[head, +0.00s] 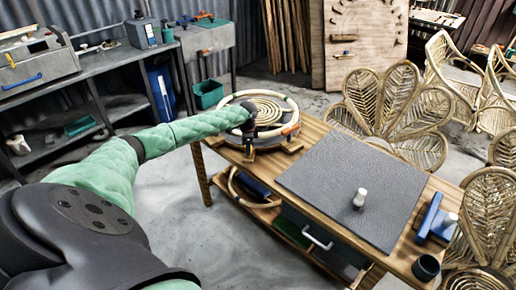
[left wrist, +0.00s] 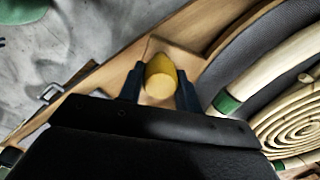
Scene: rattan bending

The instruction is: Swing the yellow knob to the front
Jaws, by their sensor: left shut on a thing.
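The yellow knob (left wrist: 161,82) shows in the left wrist view, between the two dark fingers of my left gripper (left wrist: 158,88), which is shut on it. In the head view my left gripper (head: 249,128) is at the near left side of the round bending jig (head: 283,107), and it hides the knob there. The jig carries a coil of rattan (head: 262,107) and a pale curved rattan pole (left wrist: 270,68) with a green band. My right gripper is not in view.
The jig stands at the left end of a wooden workbench (head: 318,128). A dark mat (head: 340,190) with a white peg (head: 360,197) lies to its right. A blue tool (head: 430,217) and dark cup (head: 426,267) are at the right end. Rattan chairs (head: 395,105) stand behind.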

